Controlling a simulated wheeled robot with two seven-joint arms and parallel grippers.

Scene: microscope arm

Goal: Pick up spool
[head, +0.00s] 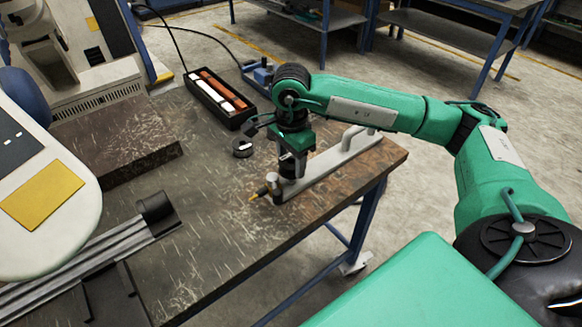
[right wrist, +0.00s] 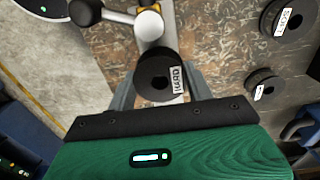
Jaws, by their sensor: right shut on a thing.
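A black spool (right wrist: 156,70) with a white label reading HARD sits between the grey fingers of my right gripper (head: 292,160) in the right wrist view. The gripper is shut on it, over the metal arm fixture (head: 335,164) on the workbench. In the head view the gripper mostly hides this spool. A spool labelled SOFT (right wrist: 288,18) and another black spool (right wrist: 264,88) with a small label stand apart to the right in the wrist view. A black spool (head: 242,147) also lies on the bench left of the gripper in the head view. My left gripper is out of view.
A black tray (head: 217,102) with red and white bars lies behind on the bench (head: 215,190). A large white machine (head: 60,205) is at the left, with a metal rail (head: 90,260) near it. The bench's right edge is close to the fixture.

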